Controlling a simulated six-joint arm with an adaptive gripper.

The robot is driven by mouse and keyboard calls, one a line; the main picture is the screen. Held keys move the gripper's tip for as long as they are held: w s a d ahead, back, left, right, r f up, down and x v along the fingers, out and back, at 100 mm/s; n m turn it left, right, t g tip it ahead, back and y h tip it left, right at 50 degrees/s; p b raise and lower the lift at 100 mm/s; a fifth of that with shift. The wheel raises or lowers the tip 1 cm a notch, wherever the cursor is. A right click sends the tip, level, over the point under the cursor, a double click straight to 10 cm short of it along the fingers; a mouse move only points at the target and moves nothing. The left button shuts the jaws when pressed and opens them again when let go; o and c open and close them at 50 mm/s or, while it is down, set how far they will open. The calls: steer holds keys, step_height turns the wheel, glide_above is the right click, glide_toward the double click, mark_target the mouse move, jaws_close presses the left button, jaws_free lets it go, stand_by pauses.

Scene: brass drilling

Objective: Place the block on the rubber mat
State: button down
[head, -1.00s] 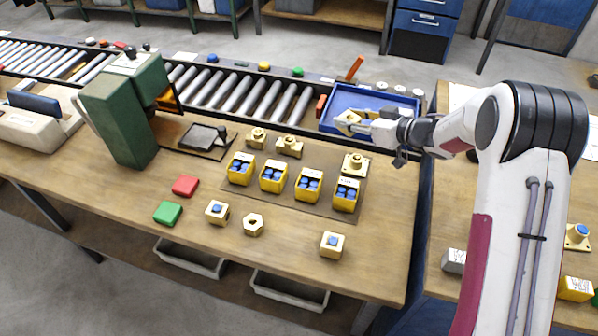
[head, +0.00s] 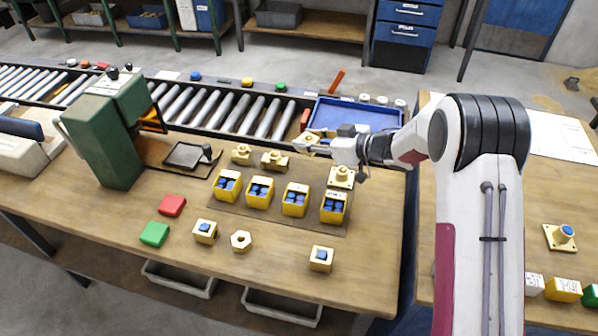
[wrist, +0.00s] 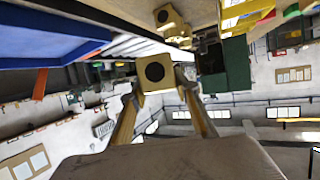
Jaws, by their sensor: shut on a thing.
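My gripper (head: 318,147) is shut on a brass block (head: 309,139) and holds it raised near the blue tray's front left corner. In the wrist view the block (wrist: 155,73) sits between the two fingertips, its dark round hole facing the camera. A flat grey-brown mat (head: 312,173), apparently the rubber mat, lies on the bench, in front of the gripper in the head view. Yellow bins (head: 295,200) with blue pieces stand along its front. Brass parts (head: 275,160) stand at its back, and a flanged one (head: 341,178) at its right.
The blue tray (head: 365,113) stands behind the gripper, beside the roller conveyor (head: 235,112). A green drill press (head: 103,140) stands left with a dark plate (head: 185,157). Red (head: 172,205) and green (head: 154,234) pads and loose brass pieces (head: 321,258) lie in front.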

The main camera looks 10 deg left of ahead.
steer(key=shift+f, duration=2.55)
steer(key=shift+f, duration=1.85)
steer(key=shift+f, duration=0.15)
steer(key=c, duration=1.5)
jaws_free()
steer(key=shift+f, duration=0.1)
steer(key=shift+d+r, duration=0.2)
steer(key=shift+r, duration=0.05)
steer(key=v, duration=1.1)
steer(key=shift+s+d, duration=0.25)
